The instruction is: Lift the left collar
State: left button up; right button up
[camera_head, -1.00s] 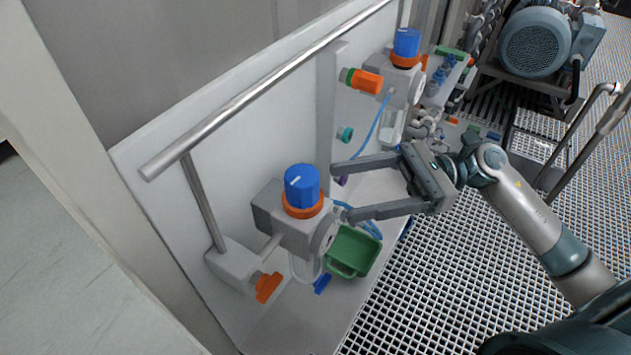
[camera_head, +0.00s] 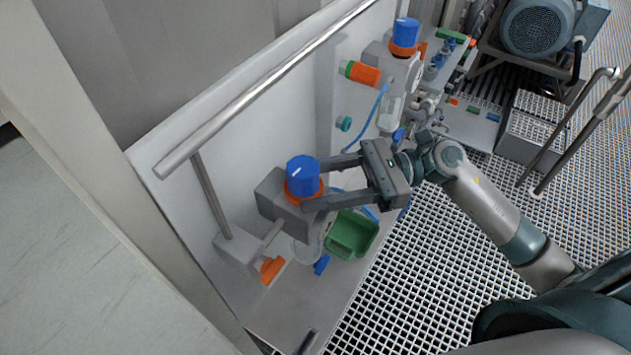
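The left collar (camera_head: 291,194) is an orange ring below a blue knob (camera_head: 302,171) with a white mark, on a grey valve block (camera_head: 270,193) at the left of the panel. My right gripper (camera_head: 314,185) is open, its fingertips at the right side of this collar. The upper finger ends beside the knob and the lower finger passes in front of the collar's lower right edge. I cannot tell whether either finger touches it. A second orange collar (camera_head: 402,50) sits under another blue knob (camera_head: 406,31) farther back. My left gripper is not in view.
A green tray (camera_head: 352,235) lies below the gripper. A metal rail (camera_head: 260,92) runs above the panel. An orange handle (camera_head: 271,270) is at lower left, and an orange-green fitting (camera_head: 361,73) sticks out behind. Grated floor (camera_head: 400,300) is open at right.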

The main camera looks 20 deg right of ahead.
jog(key=c, duration=0.8)
jog(key=shift+r+b, duration=0.4)
jog(key=shift+b, duration=0.35)
jog(key=shift+r, duration=0.4)
jog(key=o, duration=1.4)
jog(key=shift+o, duration=0.7)
jog(key=shift+d, duration=0.15)
